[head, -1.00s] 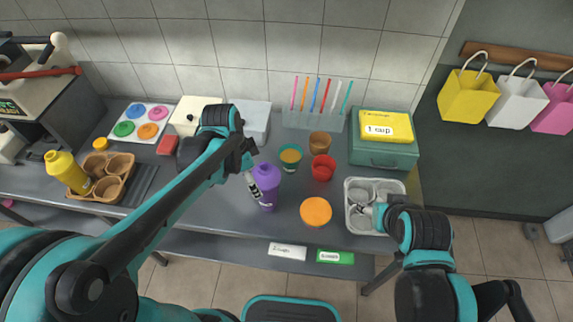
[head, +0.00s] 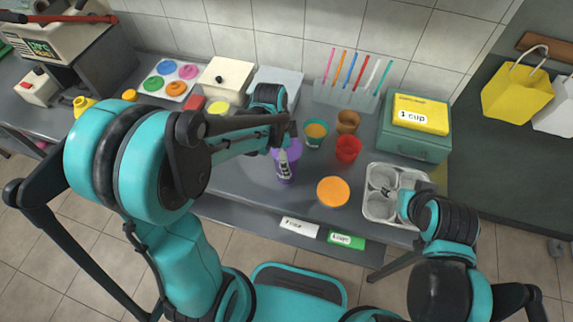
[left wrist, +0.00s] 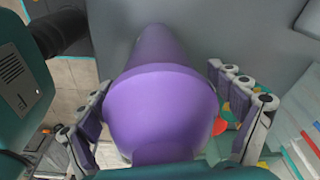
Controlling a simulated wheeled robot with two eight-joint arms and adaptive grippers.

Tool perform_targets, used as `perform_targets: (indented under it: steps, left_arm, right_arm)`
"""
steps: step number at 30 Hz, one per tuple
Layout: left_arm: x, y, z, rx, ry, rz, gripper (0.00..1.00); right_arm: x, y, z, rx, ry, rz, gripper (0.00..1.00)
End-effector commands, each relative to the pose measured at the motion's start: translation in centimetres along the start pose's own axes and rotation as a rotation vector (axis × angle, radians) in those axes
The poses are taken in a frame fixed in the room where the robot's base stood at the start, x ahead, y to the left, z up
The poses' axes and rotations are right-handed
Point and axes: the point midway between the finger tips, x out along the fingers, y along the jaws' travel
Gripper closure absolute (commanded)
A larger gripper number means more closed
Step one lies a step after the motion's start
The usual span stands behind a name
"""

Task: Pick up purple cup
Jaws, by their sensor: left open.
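The purple cup (head: 286,175) stands on the grey table, partly covered by my left gripper (head: 284,158) in the head view. In the left wrist view the purple cup (left wrist: 160,100) fills the middle, between the spread fingers of my left gripper. Those fingers are open on both sides of it, and I cannot tell if they touch it. My right gripper (head: 404,205) is over the grey compartment tray (head: 367,208); its fingers are too small and covered to read.
An orange-topped cup (head: 333,192), a red cup (head: 348,149), a teal cup (head: 315,133) and a brown cup (head: 347,121) stand right of the purple cup. Behind are a straw rack (head: 345,97) and a green box (head: 413,145). The front table edge is close.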

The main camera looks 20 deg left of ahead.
Motion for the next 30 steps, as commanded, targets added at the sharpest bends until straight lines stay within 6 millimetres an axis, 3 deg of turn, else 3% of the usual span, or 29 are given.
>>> perform_targets:
  steps: [3, 9, 11, 12, 28, 29, 30]
  left_arm:
    - [-0.08, 0.01, -0.01, 0.0, 0.0, 0.0, 0.08]
    - [-0.09, 0.0, -0.01, 0.0, 0.0, 0.0, 0.61]
    - [-0.08, 0.01, -0.01, 0.0, 0.0, 0.0, 0.77]
    - [-0.08, 0.01, 0.0, 0.0, 0.0, 0.0, 0.8]
    - [-0.43, 0.08, -0.05, 0.0, 0.0, 0.001, 0.82]
    - [-0.62, 0.07, -0.08, 0.0, 0.0, 0.001, 0.89]
    - [-0.96, 0.06, -0.13, 0.0, 0.0, 0.001, 0.89]
  right_arm:
    - [-0.06, 0.0, -0.05, 0.0, 0.0, 0.0, 0.44]
    - [-0.06, 0.0, -0.05, 0.0, 0.0, 0.0, 0.44]
    - [-0.06, 0.0, -0.05, 0.0, 0.0, 0.0, 0.44]
    - [-0.05, 0.0, -0.05, 0.0, 0.0, 0.0, 0.44]
    - [-0.19, 0.0, -0.15, 0.0, 0.0, 0.0, 0.44]
    - [-0.27, 0.0, -0.2, 0.0, 0.0, 0.0, 0.44]
    - [-0.41, 0.0, -0.3, 0.0, 0.0, 0.0, 0.44]
